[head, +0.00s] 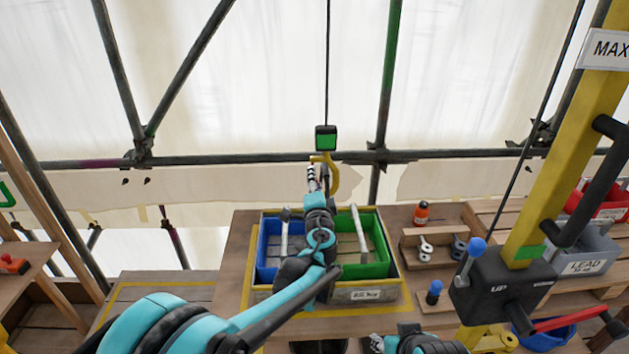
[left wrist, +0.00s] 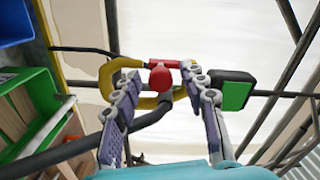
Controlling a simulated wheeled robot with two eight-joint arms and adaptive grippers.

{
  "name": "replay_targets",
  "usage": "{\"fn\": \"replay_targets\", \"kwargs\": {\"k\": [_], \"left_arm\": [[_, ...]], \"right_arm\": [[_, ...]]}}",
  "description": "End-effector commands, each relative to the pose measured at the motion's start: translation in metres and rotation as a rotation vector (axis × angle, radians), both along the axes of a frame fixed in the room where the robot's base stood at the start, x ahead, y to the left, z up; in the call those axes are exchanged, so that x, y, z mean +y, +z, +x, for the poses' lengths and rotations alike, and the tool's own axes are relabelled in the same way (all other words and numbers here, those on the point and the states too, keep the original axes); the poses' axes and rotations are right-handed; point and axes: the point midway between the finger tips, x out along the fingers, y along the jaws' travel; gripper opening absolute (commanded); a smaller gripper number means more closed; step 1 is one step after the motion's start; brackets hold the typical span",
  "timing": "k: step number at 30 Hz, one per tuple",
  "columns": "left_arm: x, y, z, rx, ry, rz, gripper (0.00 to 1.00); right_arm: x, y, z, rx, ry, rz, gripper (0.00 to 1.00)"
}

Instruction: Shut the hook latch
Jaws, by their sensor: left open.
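The yellow hook (head: 334,177) hangs below a green and black block (head: 326,138) on a dark cable. In the left wrist view the hook (left wrist: 112,76) curves behind my fingers, with the block (left wrist: 233,92) to its right. The red latch (left wrist: 163,68) has a round red knob and lies across the upper part of the hook's opening. Whether it meets the hook tip is unclear. My left gripper (head: 313,174) is at the hook; in the wrist view its open fingers (left wrist: 160,84) stand either side of the knob. My right gripper (head: 400,343) is partly cut off at the bottom edge.
A wooden crate (head: 361,295) with blue and green bins stands below my left arm. A yellow post (head: 560,150) with a crank box (head: 500,285) stands at right. Scaffold tubes run behind the hook.

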Motion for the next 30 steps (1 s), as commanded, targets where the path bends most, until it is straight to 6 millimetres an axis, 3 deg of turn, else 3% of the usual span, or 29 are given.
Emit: {"fn": "replay_targets", "kwargs": {"k": [9, 15, 21, 30], "left_arm": [[0.000, 0.000, -0.067, 0.000, -0.002, 0.000, 0.42], [-0.001, 0.000, -0.100, 0.000, -0.002, 0.000, 0.42], [0.000, 0.000, -0.111, 0.000, 0.000, -0.001, 0.42], [0.000, 0.000, -0.111, 0.000, 0.000, 0.000, 0.42]], "right_arm": [[0.000, 0.000, 0.000, 0.000, 0.000, 0.000, 0.40], [0.000, 0.000, 0.000, 0.000, 0.000, 0.000, 0.40], [0.000, 0.000, 0.000, 0.000, 0.000, 0.000, 0.40], [0.000, 0.000, 0.000, 0.000, 0.000, 0.000, 0.40]]}}
